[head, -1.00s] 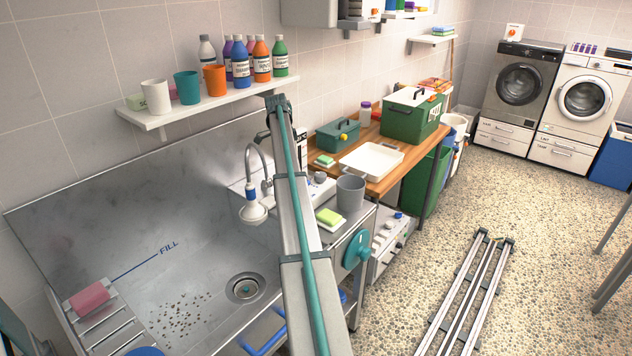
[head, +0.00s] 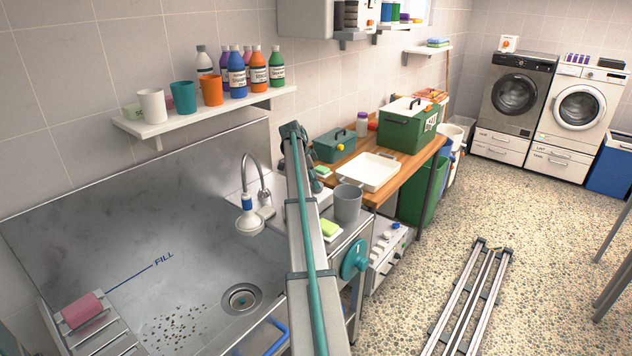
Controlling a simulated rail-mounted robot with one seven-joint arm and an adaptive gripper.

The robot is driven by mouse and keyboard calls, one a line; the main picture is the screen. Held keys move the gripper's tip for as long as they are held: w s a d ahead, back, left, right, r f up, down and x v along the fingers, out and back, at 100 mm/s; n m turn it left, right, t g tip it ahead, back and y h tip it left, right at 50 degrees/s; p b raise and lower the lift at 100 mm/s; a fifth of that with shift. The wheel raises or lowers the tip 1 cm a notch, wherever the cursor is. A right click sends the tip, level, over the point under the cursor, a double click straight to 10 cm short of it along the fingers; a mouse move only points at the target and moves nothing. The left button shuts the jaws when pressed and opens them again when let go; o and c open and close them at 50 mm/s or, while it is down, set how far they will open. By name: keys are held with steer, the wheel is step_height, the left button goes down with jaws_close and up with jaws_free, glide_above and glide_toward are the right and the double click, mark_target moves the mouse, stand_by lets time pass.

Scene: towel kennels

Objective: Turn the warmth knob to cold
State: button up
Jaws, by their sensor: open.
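A large round teal knob (head: 355,260) with a pale mark faces outward on the front of the steel unit, right of the sink. It looks like the warmth knob, but I cannot read its scale or tell its setting. Smaller blue and dark controls (head: 393,230) show on the white machine to its right. My gripper is not in view, so its distance from the knob cannot be told.
The steel sink (head: 130,270) with a hose tap (head: 250,205) lies left. A grey cup (head: 348,203) and a green-yellow sponge (head: 330,228) sit above the knob. A wooden bench (head: 405,175) stands behind. Floor rails (head: 470,300) lie right; the speckled floor around them is open.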

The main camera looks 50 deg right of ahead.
steer(key=shift+x, duration=0.9)
steer(key=c, duration=1.1)
steer(key=shift+a, duration=0.1)
steer(key=shift+c, duration=0.2)
